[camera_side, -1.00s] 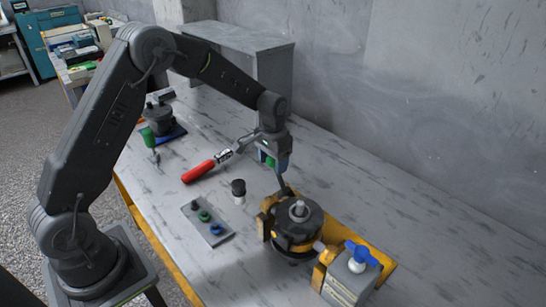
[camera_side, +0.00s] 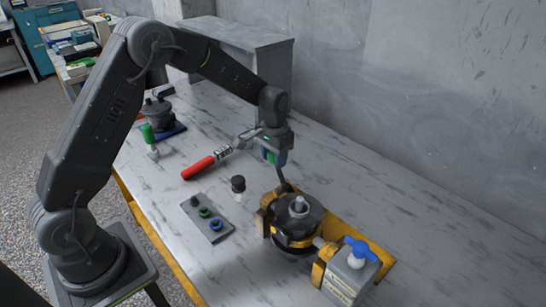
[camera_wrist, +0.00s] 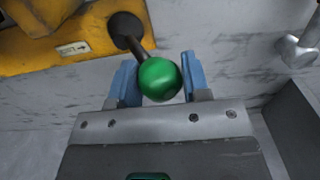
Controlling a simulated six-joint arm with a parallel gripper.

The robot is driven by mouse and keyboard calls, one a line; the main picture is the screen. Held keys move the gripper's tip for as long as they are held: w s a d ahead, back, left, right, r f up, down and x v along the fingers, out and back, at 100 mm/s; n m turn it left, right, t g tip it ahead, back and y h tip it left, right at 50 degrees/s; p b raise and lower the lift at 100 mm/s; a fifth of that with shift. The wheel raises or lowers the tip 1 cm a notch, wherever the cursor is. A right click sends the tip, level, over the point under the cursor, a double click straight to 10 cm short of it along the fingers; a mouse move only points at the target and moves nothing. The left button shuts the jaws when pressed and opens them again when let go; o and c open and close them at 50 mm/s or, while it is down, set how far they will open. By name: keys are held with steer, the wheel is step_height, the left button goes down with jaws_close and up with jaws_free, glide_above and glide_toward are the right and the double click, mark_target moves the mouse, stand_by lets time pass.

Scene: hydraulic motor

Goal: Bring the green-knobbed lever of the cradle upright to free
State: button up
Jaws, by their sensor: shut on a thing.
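My gripper (camera_side: 274,158) is shut on the green knob, with one blue finger on each side of it in the wrist view (camera_wrist: 160,68). The round green knob (camera_wrist: 162,82) sits on a dark rod (camera_wrist: 139,46) that enters a dark hole in the yellow cradle (camera_wrist: 70,38). In the side view the lever rod (camera_side: 284,181) leans up and left from the far end of the cradle (camera_side: 378,251), and the fingers mostly hide the knob. A dark motor (camera_side: 297,218) sits in the cradle.
A grey block with a blue-handled valve (camera_side: 357,256) stands at the cradle's near end. A red-handled tool (camera_side: 200,168), a small black-topped part (camera_side: 238,185) and a grey plate with rings (camera_side: 208,220) lie left. A grey cabinet (camera_side: 262,70) stands behind.

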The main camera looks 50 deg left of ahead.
mark_target(283, 179)
steer(key=shift+d+r, duration=0.1)
steer(key=shift+d, duration=0.5)
steer(key=shift+d+r, duration=0.25)
steer(key=shift+d, duration=0.45)
steer(key=shift+d+r, duration=0.15)
steer(key=shift+d, duration=0.55)
stand_by(0.3)
steer(key=shift+d, duration=0.75)
